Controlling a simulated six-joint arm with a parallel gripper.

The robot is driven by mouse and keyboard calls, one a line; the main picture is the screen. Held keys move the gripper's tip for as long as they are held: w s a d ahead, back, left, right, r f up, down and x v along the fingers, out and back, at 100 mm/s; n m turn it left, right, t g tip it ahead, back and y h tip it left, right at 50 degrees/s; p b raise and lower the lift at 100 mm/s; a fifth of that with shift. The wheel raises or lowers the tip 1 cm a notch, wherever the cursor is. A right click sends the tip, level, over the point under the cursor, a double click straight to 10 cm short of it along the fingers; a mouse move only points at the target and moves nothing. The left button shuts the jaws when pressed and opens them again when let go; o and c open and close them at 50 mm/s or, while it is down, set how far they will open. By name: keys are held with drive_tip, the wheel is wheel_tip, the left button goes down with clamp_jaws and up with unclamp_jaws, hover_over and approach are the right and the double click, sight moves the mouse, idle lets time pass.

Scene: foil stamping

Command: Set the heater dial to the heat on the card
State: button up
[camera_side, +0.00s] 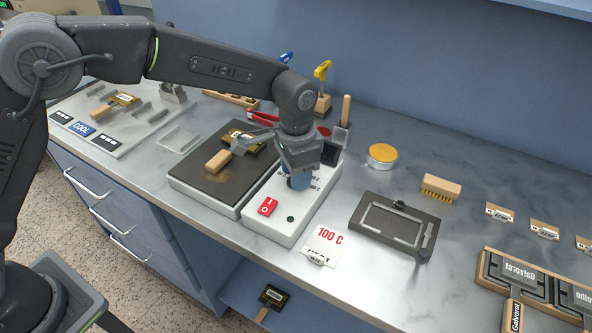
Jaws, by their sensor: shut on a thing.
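The heater is a white box (273,228) with a red rocker switch (267,207) and a small dark green lamp (291,219) on its top. A dark hot plate (195,177) adjoins it on the left. My gripper (299,180) points down over the white box and is shut on the heater dial (299,182). The dial is mostly hidden by the fingers, and its pointer and scale cannot be read. The card (324,245) stands in front of the box to the right and reads "100 C" in red.
A wood-handled stamp (219,160) lies on the hot plate. A dark frame fixture (394,226) sits right of the card. A brush (441,188) and a round yellow-topped tin (382,155) stand behind it. Bare counter lies around the tin.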

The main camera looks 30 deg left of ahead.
drive_tip(key=shift+m, duration=1.1)
drive_tip(key=o, duration=0.9)
wheel_tip(320, 180, up, 14)
drive_tip(key=shift+f, duration=0.1)
